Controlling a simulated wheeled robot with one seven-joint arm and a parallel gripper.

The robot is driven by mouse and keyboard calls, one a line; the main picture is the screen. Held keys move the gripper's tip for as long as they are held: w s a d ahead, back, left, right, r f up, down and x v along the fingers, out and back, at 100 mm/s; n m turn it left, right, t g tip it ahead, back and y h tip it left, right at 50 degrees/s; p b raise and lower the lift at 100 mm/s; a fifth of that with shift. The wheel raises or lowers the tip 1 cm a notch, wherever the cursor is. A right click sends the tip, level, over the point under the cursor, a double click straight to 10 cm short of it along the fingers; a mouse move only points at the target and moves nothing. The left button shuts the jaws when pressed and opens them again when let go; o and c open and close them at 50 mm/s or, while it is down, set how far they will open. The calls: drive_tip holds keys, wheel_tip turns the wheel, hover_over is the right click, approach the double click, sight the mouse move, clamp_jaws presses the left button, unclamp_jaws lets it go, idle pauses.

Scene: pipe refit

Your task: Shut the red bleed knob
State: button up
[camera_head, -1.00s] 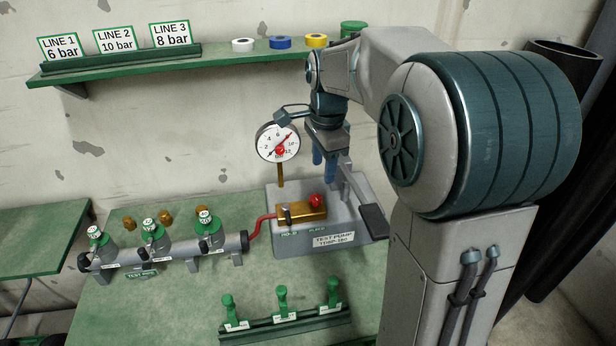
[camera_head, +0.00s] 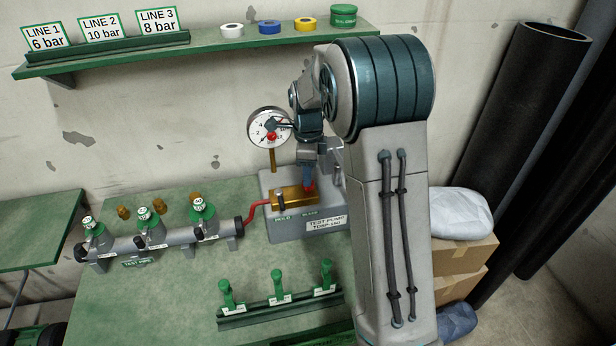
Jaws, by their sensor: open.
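The red bleed knob (camera_head: 311,187) sits at the right end of the brass block (camera_head: 290,198) on the grey test pump (camera_head: 285,228). It is largely covered by my gripper. My gripper (camera_head: 308,182) points down, with its blue fingers at the knob; it is open. I cannot tell whether the fingers touch the knob. The round pressure gauge (camera_head: 262,128) stands above the block on a brass stem, partly covered by my wrist. A black-handled hold valve (camera_head: 280,202) is on the block's left part.
A red hose (camera_head: 256,210) joins the pump to the grey test pipe (camera_head: 165,240) with green-collared valves. A rack of green handles (camera_head: 277,308) stands in front. A shelf (camera_head: 200,50) with tapes runs above. Boxes (camera_head: 462,258) and black pipes (camera_head: 515,100) are at right.

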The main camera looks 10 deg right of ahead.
drive_tip(key=shift+f, duration=1.7)
drive_tip(key=c, duration=0.8)
